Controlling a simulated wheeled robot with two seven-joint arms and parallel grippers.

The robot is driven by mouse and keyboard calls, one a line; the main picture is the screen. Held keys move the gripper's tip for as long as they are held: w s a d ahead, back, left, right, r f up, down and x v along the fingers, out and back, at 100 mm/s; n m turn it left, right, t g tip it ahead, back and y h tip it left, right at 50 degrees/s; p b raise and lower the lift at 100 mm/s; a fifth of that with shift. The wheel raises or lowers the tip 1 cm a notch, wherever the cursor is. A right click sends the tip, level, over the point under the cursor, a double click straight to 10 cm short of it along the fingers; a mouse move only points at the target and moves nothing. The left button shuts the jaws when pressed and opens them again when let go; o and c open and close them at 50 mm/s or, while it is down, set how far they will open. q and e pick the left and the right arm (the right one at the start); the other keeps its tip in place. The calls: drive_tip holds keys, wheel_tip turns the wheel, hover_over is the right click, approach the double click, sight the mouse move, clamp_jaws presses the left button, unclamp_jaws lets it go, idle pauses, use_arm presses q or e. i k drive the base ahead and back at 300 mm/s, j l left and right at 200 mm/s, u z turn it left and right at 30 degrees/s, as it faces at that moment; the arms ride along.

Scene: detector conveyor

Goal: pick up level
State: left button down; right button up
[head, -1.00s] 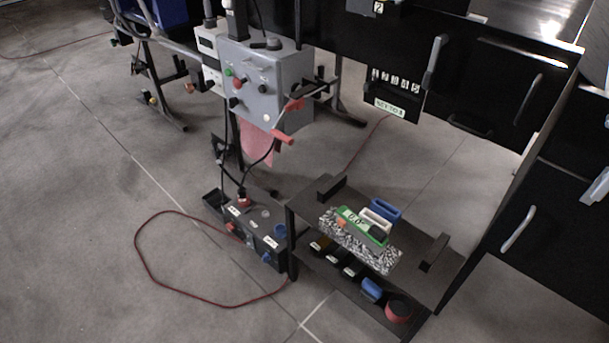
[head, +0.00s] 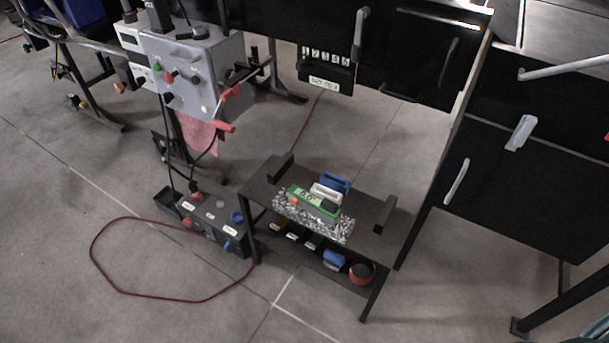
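The level (head: 314,202) looks like a green bar-shaped tool with a pale display reading about 0.0 and a dark block at its right end. It lies on a black-and-white speckled slab (head: 312,221) on top of a small dark table. A white handled piece (head: 326,193) and a blue handled piece (head: 335,183) stand right behind it. Neither of my grippers shows in the head view.
The dark table (head: 376,190) has raised blocks at both ends and a lower shelf with several small items, including a red round one (head: 361,271). A grey control box (head: 192,70) stands at upper left. A red cable (head: 95,262) loops over open floor. Black cabinets (head: 520,150) stand at right.

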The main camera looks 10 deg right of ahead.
sight(325, 209)
drive_tip(key=z, duration=0.35)
drive_tip(key=i+j+z, duration=0.1)
drive_tip(key=j+z, duration=1.05)
drive_tip(key=j, duration=1.4)
drive_tip(key=k, duration=0.05)
